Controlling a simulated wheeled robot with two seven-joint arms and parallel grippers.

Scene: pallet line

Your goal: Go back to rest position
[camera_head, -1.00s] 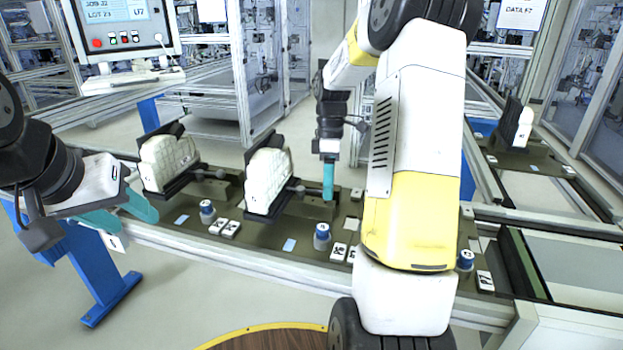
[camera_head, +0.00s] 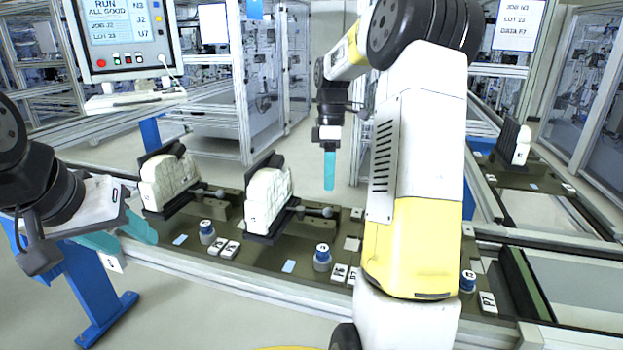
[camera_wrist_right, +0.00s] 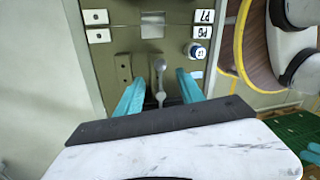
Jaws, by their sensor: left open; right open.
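My left gripper (camera_head: 125,232) hangs at the left of the head view, its teal fingers apart and empty, in front of the near conveyor rail. My right gripper (camera_head: 330,170) hangs above the pallet line, right of the second white block, clear of it. In the head view its fingers overlap as one teal strip. In the right wrist view its two teal fingers (camera_wrist_right: 158,92) are apart with nothing gripped. A grey lever with a ball end (camera_wrist_right: 159,75) shows below, between the fingers.
Two white blocks (camera_head: 168,183) (camera_head: 268,198) stand in dark holders on the olive pallets. Blue-capped cylinders (camera_head: 322,257) and labelled white tiles lie beside them. A control panel (camera_head: 125,35) stands at upper left. Another pallet with a white part (camera_head: 522,146) is at far right.

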